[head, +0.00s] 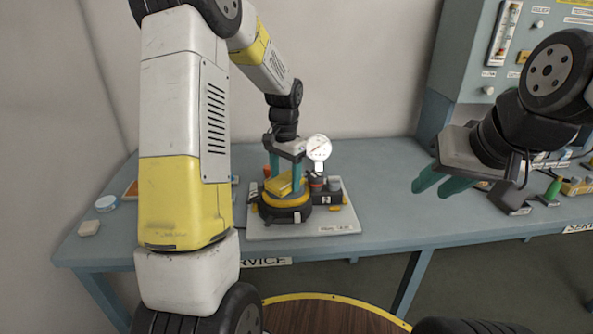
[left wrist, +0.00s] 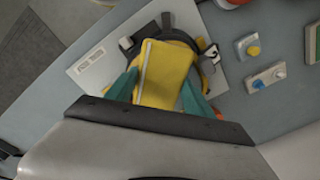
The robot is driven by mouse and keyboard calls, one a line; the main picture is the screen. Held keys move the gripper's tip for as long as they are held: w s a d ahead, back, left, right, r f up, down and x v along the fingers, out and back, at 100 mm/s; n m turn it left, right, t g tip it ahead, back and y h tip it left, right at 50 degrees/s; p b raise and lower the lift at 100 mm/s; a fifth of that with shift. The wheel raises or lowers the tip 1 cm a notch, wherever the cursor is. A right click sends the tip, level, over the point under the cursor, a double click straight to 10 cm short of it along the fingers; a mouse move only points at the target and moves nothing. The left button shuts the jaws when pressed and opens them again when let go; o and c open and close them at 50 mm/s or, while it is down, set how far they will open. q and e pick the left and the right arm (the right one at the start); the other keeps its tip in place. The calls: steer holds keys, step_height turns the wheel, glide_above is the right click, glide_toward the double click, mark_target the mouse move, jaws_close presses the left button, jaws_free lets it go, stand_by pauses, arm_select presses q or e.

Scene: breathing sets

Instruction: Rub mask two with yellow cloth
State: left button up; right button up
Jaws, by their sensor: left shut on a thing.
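The yellow cloth (head: 281,185) is a folded pad between the teal fingers of my left gripper (head: 284,178), which is shut on it. The left wrist view shows the cloth (left wrist: 165,72) with a finger on each side. Directly below is a round black mask with a yellow ring (head: 287,202), lying on a pale board. The cloth is at its top; I cannot tell whether they touch. In the left wrist view the cloth covers most of the mask (left wrist: 128,44). My right gripper (head: 431,189) is empty, its fingers apart, at the right.
The pale board (head: 300,231) also carries a round white gauge (head: 318,148) and small cylinders beside the mask. A white block (head: 89,228) and a round blue-white tin (head: 106,203) are at the left of the blue table (head: 390,217). The middle right tabletop is clear.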

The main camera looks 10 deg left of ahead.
arm_select(q)
steer(key=shift+r, duration=2.7)
steer(key=shift+r, duration=1.5)
